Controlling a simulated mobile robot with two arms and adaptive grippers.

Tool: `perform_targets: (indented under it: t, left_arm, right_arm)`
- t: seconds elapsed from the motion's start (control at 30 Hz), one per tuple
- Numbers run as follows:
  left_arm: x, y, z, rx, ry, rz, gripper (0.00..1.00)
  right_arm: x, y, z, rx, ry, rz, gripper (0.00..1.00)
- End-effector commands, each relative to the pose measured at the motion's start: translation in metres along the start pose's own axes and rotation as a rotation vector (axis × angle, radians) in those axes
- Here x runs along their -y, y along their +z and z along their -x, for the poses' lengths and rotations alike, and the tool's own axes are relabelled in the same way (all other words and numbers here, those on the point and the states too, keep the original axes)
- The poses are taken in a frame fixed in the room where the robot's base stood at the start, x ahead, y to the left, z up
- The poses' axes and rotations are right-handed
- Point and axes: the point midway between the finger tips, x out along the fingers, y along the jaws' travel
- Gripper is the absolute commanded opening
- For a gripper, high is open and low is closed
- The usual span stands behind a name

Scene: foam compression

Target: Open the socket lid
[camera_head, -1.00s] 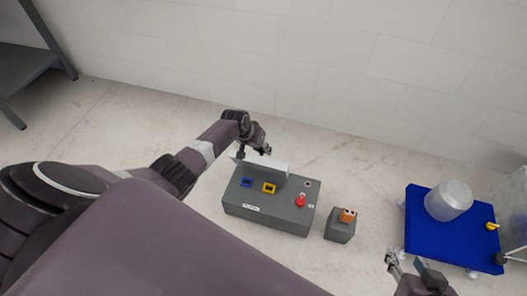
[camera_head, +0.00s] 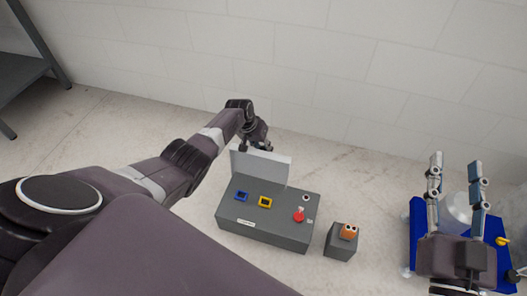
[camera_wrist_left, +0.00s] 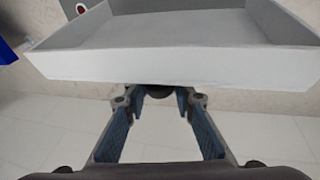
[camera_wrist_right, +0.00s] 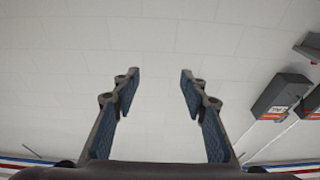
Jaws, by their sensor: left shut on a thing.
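The grey box (camera_head: 262,229) stands on the floor, with a blue square socket (camera_head: 241,195) and a yellow square socket (camera_head: 264,202) uncovered on top. Its light grey lid (camera_head: 268,170) is raised and stands near upright along the far edge. My left gripper (camera_head: 260,144) is behind the lid at its upper edge, shut on it. In the left wrist view the lid (camera_wrist_left: 150,66) spans the top, at the fingertips (camera_wrist_left: 160,93); the exact contact is partly hidden. My right gripper (camera_head: 458,170) is open and empty, raised at the right; its spread fingers also show in the right wrist view (camera_wrist_right: 160,85).
A red button (camera_head: 299,214) sits on the box's right part. A small grey block (camera_head: 340,246) with an orange piece (camera_head: 349,232) stands to its right. A blue cart (camera_head: 416,226) with a translucent container (camera_head: 455,212) is far right, partly behind my right gripper. A wall runs behind.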

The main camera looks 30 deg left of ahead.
Motion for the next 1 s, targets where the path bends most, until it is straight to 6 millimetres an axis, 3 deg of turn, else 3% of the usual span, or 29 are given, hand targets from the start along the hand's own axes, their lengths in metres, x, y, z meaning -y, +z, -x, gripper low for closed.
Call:
perform_targets:
  t: [0.2,0.6,0.63,0.7,0.77,1.0]
  left_arm:
    - [0.001,-0.005,0.0,-0.011,-0.002,-0.005,0.0]
    - [0.001,-0.006,0.001,-0.012,-0.002,-0.004,0.0]
    - [0.001,-0.006,0.001,-0.012,-0.002,-0.004,0.26]
    - [0.001,-0.006,0.001,-0.011,-0.002,-0.003,0.34]
    - [0.001,-0.005,0.0,-0.009,-0.002,-0.002,0.41]
    - [0.001,-0.003,-0.001,-0.004,-0.001,-0.001,0.41]
  right_arm:
    - [0.002,-0.012,0.0,-0.057,-0.003,-0.002,0.4]
    - [0.002,-0.014,0.0,-0.063,-0.003,-0.002,0.4]
    - [0.002,-0.014,0.0,-0.063,-0.003,-0.002,0.4]
    - [0.002,-0.014,0.0,-0.063,-0.003,-0.002,0.4]
    - [0.001,-0.014,0.0,-0.062,-0.003,-0.002,0.4]
    - [0.002,-0.013,0.0,-0.062,-0.003,-0.002,0.4]
